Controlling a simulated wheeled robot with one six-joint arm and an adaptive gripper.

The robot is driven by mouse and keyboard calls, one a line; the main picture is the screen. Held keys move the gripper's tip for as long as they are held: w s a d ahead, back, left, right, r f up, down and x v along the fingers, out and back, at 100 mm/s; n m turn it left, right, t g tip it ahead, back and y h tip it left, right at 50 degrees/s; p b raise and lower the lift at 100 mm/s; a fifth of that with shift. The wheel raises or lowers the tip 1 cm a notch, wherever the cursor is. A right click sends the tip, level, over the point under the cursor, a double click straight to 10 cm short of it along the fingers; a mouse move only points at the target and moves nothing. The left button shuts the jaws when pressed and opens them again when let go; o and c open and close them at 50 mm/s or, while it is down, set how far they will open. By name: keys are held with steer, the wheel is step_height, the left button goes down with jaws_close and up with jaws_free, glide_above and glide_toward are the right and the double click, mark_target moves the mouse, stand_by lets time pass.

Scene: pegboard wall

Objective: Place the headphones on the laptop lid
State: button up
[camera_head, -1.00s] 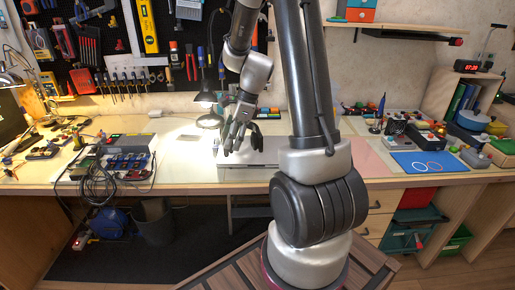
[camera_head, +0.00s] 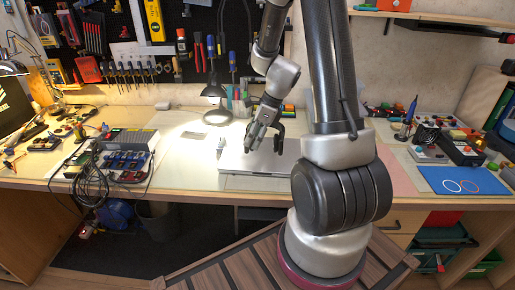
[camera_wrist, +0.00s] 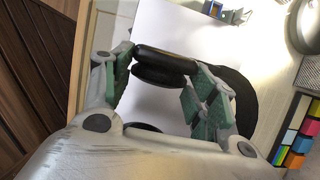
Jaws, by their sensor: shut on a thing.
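My gripper (camera_head: 262,138) is low over the closed silver laptop (camera_head: 240,163) on the bench. In the wrist view, my gripper's green-padded fingers (camera_wrist: 162,72) are on either side of a black padded part of the headphones (camera_wrist: 165,58), shut on it. A dark curved part of the headphones (camera_head: 279,138) shows beside the fingers in the head view. The pale laptop lid (camera_wrist: 180,25) lies beneath the headphones in the wrist view. Whether the headphones touch the lid is unclear. My arm hides the laptop's right end.
A desk lamp (camera_head: 216,90) stands behind the laptop. A power strip and cables (camera_head: 125,160) lie to the left. A blue mat with rings (camera_head: 462,180) and several small boxes are at right. A colour chart (camera_wrist: 300,130) shows in the wrist view. The bench left of the laptop is partly clear.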

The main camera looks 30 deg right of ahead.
steer(key=shift+f, duration=2.5)
steer(key=shift+f, duration=0.1)
steer(key=o, duration=1.2)
steer(key=shift+c, duration=0.2)
steer(key=v, duration=1.2)
steer(key=s+a+r+n+h, duration=0.1)
steer(key=s+a+r+n, duration=0.4)
steer(key=s+r+n, duration=0.6)
steer(key=s+r+n+h, duration=0.1)
steer(key=s+r+n, duration=0.2)
steer(key=n, duration=0.4)
steer(key=s+r+n+t+h, duration=0.1)
steer(key=s+r+n, duration=0.2)
steer(key=s+n, duration=0.2)
steer(key=shift+s+a+n+h, duration=0.25)
steer(key=shift+s+n+h, duration=0.1)
steer(key=shift+n, duration=0.85)
